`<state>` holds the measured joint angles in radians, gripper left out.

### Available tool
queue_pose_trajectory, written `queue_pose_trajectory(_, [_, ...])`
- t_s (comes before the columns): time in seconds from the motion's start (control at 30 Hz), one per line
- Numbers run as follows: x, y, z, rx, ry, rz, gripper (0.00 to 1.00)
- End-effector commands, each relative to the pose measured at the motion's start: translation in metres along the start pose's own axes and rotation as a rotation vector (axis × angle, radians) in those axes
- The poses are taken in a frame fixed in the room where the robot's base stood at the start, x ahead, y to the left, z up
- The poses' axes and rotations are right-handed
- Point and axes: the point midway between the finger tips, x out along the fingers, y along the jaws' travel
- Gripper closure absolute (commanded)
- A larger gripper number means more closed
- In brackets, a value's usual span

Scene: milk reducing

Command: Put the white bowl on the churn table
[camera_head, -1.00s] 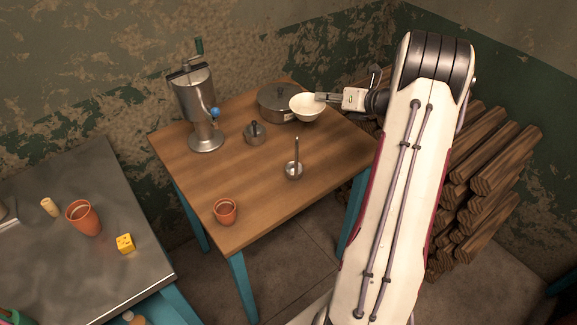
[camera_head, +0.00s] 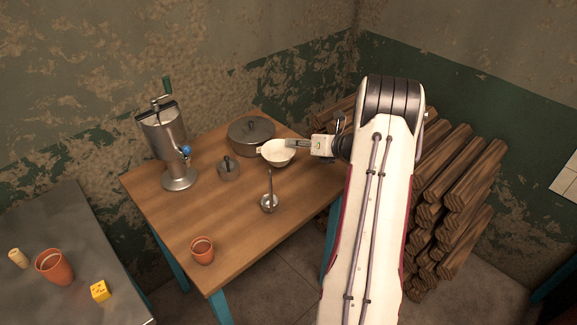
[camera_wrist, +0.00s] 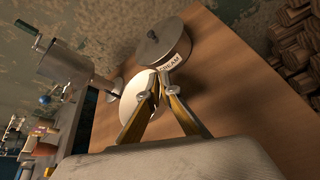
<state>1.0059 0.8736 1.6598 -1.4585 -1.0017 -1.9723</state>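The white bowl (camera_head: 279,154) is on or just above the wooden table (camera_head: 225,225), beside the grey lidded pot; I cannot tell whether its base touches the tabletop. My gripper (camera_head: 292,144) reaches in from the right at the bowl's rim. In the wrist view the finger tips (camera_wrist: 158,80) are nearly together over the bowl's edge, and the bowl (camera_wrist: 133,98) is partly hidden behind one finger. The gripper looks shut on the rim. I cannot tell which table is the churn table.
The lidded pot (camera_head: 250,136), labelled CREAM in the wrist view, stands behind the bowl. A metal separator (camera_head: 167,145), a small weight-like pot (camera_head: 228,170), a ladle (camera_head: 270,203) and a clay cup (camera_head: 203,251) share the table. A grey-topped table (camera_head: 60,235) is at left; logs (camera_head: 450,200) at right.

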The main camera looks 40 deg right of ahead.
Motion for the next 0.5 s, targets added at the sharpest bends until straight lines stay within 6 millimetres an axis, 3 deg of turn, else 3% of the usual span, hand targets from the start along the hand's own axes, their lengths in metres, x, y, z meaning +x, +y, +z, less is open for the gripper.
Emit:
queue_pose_trajectory(0.2, [0.010, -0.012, -0.021, 0.001, 0.000, 0.001, 1.00])
queue_pose_trajectory(0.5, [0.013, -0.015, -0.026, -0.001, -0.001, 0.000, 1.00])
